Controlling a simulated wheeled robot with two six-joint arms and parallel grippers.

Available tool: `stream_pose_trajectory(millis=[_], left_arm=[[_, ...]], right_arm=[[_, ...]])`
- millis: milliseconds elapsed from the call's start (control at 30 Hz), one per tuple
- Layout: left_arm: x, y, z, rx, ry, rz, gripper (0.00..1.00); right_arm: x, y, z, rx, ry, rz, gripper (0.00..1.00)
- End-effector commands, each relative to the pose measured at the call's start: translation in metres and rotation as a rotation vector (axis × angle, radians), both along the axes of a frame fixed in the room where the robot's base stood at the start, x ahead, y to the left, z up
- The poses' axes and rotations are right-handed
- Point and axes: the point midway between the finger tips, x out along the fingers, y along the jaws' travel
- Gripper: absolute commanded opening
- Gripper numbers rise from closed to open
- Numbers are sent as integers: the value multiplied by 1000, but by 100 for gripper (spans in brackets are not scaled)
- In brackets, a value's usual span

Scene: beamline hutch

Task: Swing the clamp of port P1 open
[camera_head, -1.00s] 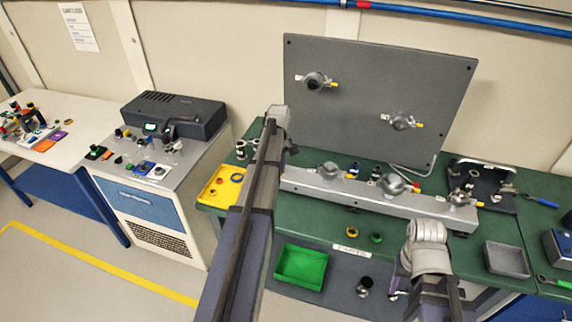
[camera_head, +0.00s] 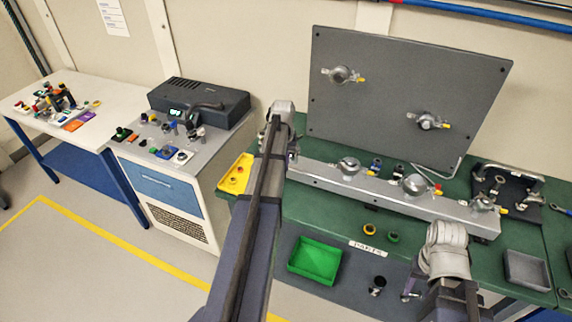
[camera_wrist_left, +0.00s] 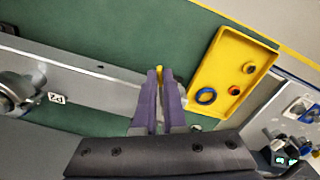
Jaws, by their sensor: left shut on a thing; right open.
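A grey rail (camera_head: 320,182) on the green bench carries round metal ports with yellow-tipped clamps: one port (camera_head: 350,167), a middle port (camera_head: 414,185) and a right port (camera_head: 484,203). I cannot read which is P1. My left arm covers the rail's left end. In the left wrist view my left gripper (camera_wrist_left: 160,80) has its purple fingers close together on a small yellow piece (camera_wrist_left: 158,71), mostly hidden between them. A port (camera_wrist_left: 18,92) with a small label shows farther left along the rail. My right gripper (camera_head: 411,284) hangs at the bench front, open, partly hidden by its wrist.
A grey upright panel (camera_head: 400,95) with two more ports stands behind the rail. A yellow tray (camera_wrist_left: 243,50) lies beside the rail's left end. A grey tray (camera_head: 527,270) is at the right.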

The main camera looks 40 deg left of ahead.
Motion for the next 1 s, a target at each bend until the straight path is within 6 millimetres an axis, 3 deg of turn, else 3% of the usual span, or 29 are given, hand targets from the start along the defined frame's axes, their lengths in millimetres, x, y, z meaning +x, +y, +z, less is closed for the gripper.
stream_pose_trajectory(millis=[433, 467, 700, 1000], left_arm=[[-1, 2, 0, 3, 1, -7, 0], [-1, 2, 0, 3, 1, -7, 12], [-1, 2, 0, 2, 0, -7, 39], [-1, 1, 1, 1, 1, -7, 39]], right_arm=[[0, 0, 0, 0, 0, 0, 50], [0, 0, 0, 0, 0, 0, 50], [0, 0, 0, 0, 0, 0, 50], [0, 0, 1, 0, 0, 0, 50]])
